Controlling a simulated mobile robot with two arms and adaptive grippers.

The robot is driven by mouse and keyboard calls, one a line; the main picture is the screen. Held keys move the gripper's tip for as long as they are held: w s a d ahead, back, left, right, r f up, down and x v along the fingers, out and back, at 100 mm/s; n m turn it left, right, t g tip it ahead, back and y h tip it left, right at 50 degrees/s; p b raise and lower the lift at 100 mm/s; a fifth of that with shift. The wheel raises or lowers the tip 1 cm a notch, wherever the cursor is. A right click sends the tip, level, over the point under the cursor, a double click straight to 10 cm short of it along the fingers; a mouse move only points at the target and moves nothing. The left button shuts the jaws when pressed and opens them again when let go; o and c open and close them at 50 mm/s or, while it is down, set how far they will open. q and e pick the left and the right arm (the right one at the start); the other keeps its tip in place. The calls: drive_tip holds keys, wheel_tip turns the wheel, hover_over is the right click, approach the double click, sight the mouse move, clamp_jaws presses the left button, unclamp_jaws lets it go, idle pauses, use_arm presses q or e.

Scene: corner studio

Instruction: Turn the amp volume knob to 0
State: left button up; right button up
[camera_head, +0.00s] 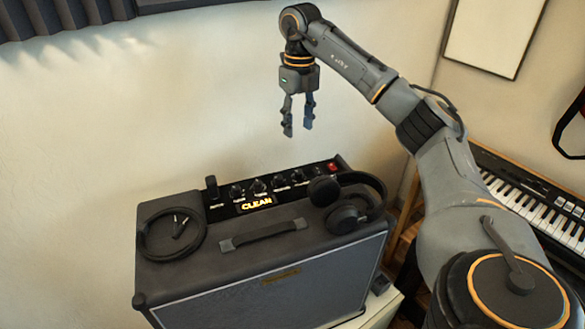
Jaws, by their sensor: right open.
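The dark grey amp (270,291) stands below the middle of the view, with its control panel along the top rear edge. The knob labels are too small to read, so I cannot tell which is volume. My right gripper (298,128) points down, open and empty, above and behind the panel. My left gripper is not in view.
Black headphones (348,212) rest on the amp's right side, close to the panel's right end. A coiled cable (170,234) lies on its left, and a carrying handle (264,235) crosses the top. A keyboard (533,205) stands at the right. The wall (90,130) rises behind the amp.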

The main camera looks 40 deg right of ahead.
approach(299, 172)
wheel_tip(299, 172, down, 8)
drive_tip(key=shift+r+p, duration=0.1)
drive_tip(key=shift+p, duration=0.4)
drive_tip(key=shift+w+f, duration=0.1)
drive_tip(key=shift+f, duration=0.25)
drive_tip(key=shift+c, duration=0.7)
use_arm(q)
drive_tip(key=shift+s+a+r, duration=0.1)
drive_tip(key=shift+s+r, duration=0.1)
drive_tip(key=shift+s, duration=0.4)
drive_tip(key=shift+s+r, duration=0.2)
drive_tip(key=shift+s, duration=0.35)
use_arm(e)
clamp_jaws()
